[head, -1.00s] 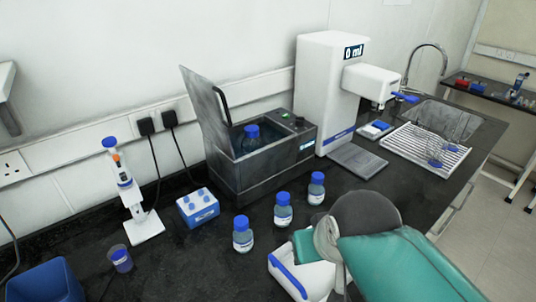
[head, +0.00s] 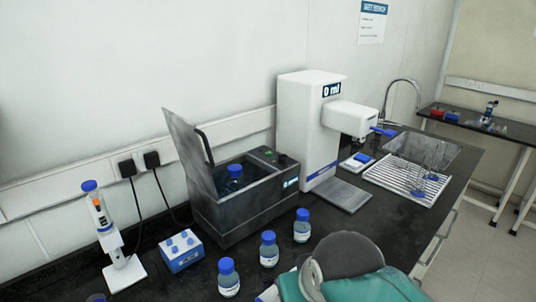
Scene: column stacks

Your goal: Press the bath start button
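The bath (head: 245,212) is a dark grey box on the black bench, against the wall. Its lid (head: 188,150) stands open at the left. A blue-capped bottle (head: 235,175) is inside it. A small green button (head: 268,153) shows on the panel on top of its right end, with a dark spot beside it. The panel's front carries a blue and white label or display (head: 290,183), too small to read surely. My teal and grey arm enters at the bottom centre, in front of the bath and apart from it. My gripper's fingertips are not visible.
Several blue-capped bottles (head: 269,250) stand before the bath. A blue rack (head: 181,251) and pipette stand (head: 125,273) are to its left. A white dispenser (head: 305,120) reading 0 ml stands right, then a drying rack (head: 405,180) and sink.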

